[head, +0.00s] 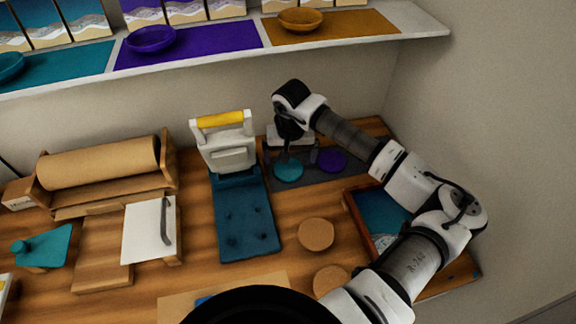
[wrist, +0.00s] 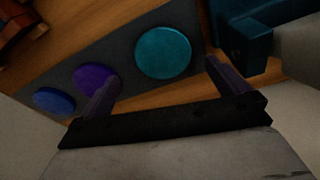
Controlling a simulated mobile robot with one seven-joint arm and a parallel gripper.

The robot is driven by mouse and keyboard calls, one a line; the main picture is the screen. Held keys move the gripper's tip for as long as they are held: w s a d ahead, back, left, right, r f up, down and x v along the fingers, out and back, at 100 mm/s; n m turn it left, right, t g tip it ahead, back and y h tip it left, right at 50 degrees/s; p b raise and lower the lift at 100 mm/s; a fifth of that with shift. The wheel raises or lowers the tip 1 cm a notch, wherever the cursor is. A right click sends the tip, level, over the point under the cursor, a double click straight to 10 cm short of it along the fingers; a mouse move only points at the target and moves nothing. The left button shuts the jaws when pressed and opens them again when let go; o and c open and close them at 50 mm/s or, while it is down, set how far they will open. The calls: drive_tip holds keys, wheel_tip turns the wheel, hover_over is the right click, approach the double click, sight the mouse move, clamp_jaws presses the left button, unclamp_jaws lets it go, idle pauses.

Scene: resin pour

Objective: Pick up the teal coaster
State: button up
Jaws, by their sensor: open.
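The teal coaster (head: 288,171) is a round disc lying on a dark grey mat (head: 300,183) at the back right of the bench. In the wrist view the teal coaster (wrist: 163,53) lies just beyond and between my fingertips. My gripper (wrist: 168,82) is open and empty, with one finger to each side of the coaster's near edge. In the head view my gripper (head: 288,147) is above the back of the mat, close to the coaster. A purple coaster (head: 332,160) lies to the right, and one fingertip overlaps it in the wrist view (wrist: 92,76).
A blue coaster (wrist: 54,100) is at the mat's far end. A white press with a yellow handle (head: 221,121) and teal base stands left of the mat. Cork discs (head: 316,234) and a framed teal tray (head: 378,222) are in front. A shelf (head: 230,52) hangs above.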

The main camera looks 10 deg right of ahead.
sight(288, 168)
drive_tip(key=f, duration=0.1)
drive_tip(key=f+p, duration=0.1)
drive_tip(key=f, duration=0.1)
drive_tip(key=shift+w+a+p, duration=0.15)
drive_tip(key=shift+a+p, duration=0.1)
drive_tip(key=shift+p, duration=0.15)
drive_tip(key=shift+w+f, duration=0.1)
drive_tip(key=shift+f, duration=0.55)
drive_tip(key=shift+c, duration=0.4)
drive_tip(key=c, duration=1)
